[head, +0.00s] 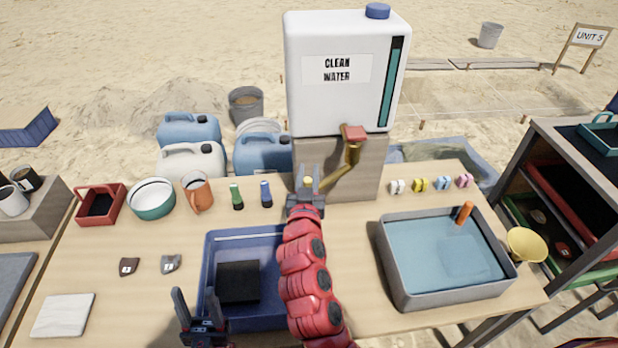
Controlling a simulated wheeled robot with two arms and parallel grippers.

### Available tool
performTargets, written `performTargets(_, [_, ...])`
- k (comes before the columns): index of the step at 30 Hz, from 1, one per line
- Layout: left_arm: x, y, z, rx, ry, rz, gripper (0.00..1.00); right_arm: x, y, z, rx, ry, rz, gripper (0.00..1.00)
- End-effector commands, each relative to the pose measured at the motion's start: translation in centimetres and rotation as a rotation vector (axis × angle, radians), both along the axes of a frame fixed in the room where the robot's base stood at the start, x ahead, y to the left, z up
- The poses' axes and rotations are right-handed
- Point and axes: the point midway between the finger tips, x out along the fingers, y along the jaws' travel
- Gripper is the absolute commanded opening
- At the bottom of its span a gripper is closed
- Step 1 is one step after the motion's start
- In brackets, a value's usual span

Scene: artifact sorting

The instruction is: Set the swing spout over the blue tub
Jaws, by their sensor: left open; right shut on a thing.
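The brass swing spout (338,180) comes from the tap with a red handle (354,133) under the white clean water tank (300,80). It angles down to the left. My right gripper (307,181) is shut on the spout's free end and hides part of it. The blue tub (218,236) stands in front, with a black block (238,282) inside; my red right arm covers its right side. In the picture the spout's end shows behind the tub's back rim. My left gripper (196,306) is open and empty at the tub's front left corner.
A grey tub of water (392,274) with an orange-handled tool (464,213) stands right. Two shards (130,266) lie left.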

Motion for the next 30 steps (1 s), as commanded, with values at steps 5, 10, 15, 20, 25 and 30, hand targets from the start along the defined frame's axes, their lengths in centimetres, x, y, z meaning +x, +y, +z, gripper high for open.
performTargets(5, [0.0, 0.0, 0.1, 0.000, 0.000, 0.000, 0.50, 0.0, -0.1, 0.3, -0.001, -0.005, -0.002, 0.00])
performTargets(10, [0.0, 0.0, 0.1, 0.000, 0.000, 0.000, 0.50, 0.0, -0.1, 0.3, -0.001, -0.005, -0.001, 0.44])
performTargets(15, [0.0, 0.0, 0.1, 0.000, 0.000, 0.000, 0.50, 0.0, -0.1, 0.2, -0.001, -0.004, -0.001, 0.57])
performTargets(20, [0.0, 0.0, 0.1, 0.000, 0.000, 0.000, 0.50, 0.0, -0.1, 0.1, 0.000, -0.003, -0.001, 0.57])
performTargets(25, [0.0, 0.0, -0.4, 0.000, 0.000, 0.000, 0.50, -0.9, 0.1, 0.0, 0.000, -0.002, 0.000, 0.57])
performTargets(30, [0.0, 0.0, -1.5, 0.000, 0.000, 0.000, 0.50, -4.1, 0.7, -0.3, 0.000, -0.005, 0.006, 0.57])
